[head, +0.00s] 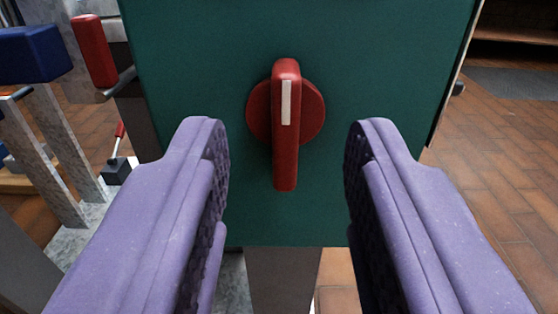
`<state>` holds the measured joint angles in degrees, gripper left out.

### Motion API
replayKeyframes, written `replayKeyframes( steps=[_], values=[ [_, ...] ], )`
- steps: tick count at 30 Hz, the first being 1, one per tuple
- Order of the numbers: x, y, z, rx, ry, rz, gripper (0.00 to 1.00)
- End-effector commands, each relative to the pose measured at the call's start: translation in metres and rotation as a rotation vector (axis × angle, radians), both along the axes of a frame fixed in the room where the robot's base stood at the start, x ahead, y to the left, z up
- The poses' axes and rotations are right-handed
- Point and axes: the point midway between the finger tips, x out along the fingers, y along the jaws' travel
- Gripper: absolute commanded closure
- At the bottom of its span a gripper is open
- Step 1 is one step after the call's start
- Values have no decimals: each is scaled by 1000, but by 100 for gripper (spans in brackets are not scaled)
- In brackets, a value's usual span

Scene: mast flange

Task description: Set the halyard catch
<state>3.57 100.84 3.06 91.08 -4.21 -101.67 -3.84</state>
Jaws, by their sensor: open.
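A red rotary handle (285,150) with a white stripe on its upper half stands upright on a round red base, on the face of a green panel (190,60). My gripper (287,145) is open, with one purple finger to the left of the handle and one to the right. There is a clear gap on both sides, and neither finger appears to touch the handle. No part is labelled as the halyard catch, so I cannot tell whether this handle is it.
A grey post (283,280) stands below the panel. At left are a red grip (94,50), a blue block (35,54) on pale legs, and a small red-tipped lever on a dark box (118,170). Brick-tiled floor (500,160) lies open at right.

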Motion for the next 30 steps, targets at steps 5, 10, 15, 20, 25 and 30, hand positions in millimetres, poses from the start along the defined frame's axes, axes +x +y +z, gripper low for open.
replayKeyframes(
  steps=[5,10,15,20,25,30],
  values=[
    [34,0,-3,0,-5,0,60],
    [56,0,-2,0,-3,0,60],
    [63,0,0,0,-1,0,60],
    [63,0,1,0,-1,1,60],
    [63,0,1,0,-1,1,96],
    [63,0,1,0,-1,1,100]
  ],
)
